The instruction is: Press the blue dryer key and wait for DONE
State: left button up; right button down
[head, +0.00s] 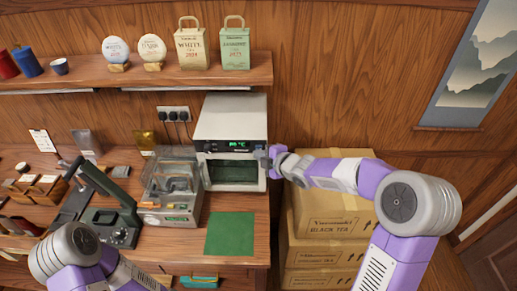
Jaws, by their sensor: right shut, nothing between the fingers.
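The dryer (230,118) is a pale metal box with a dark front, standing at the back right of the wooden counter. Its small display (237,144) shows lit green characters that are too small to read. A dark window sits below the display. My right gripper (263,158) is shut and empty, with its tips at the right edge of the dryer's front, beside the display. I cannot make out the blue key; the gripper covers that part of the panel. I cannot tell whether the tips touch it. My left gripper is out of view; only my left arm shows.
A clear-lidded machine (170,190) stands left of the dryer, and a dark green lever device (112,215) farther left. A green mat (230,234) lies bare in front of the dryer. Stacked cartons (330,226) stand right of the counter. A shelf (140,76) runs above.

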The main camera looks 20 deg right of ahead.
jog(key=shift+w+d+p, duration=0.15)
jog(key=shift+w+p, duration=0.15)
jog(key=shift+w, duration=0.1)
dwell(0.6)
jog(key=shift+s, duration=0.1)
dwell(0.3)
jog(key=shift+s+a+b, duration=0.25)
jog(key=shift+s+b, duration=0.5)
jog(key=shift+s+a+b, duration=0.25)
jog(key=shift+s+b, duration=0.25)
jog(key=shift+s, duration=0.3)
jog(key=shift+s+a+b, duration=0.2)
jog(key=shift+s+b, duration=0.35)
jog(key=shift+s, duration=0.25)
jog(key=shift+s+a+b, duration=0.25)
jog(key=shift+s+b, duration=0.25)
jog(key=shift+s, duration=0.3)
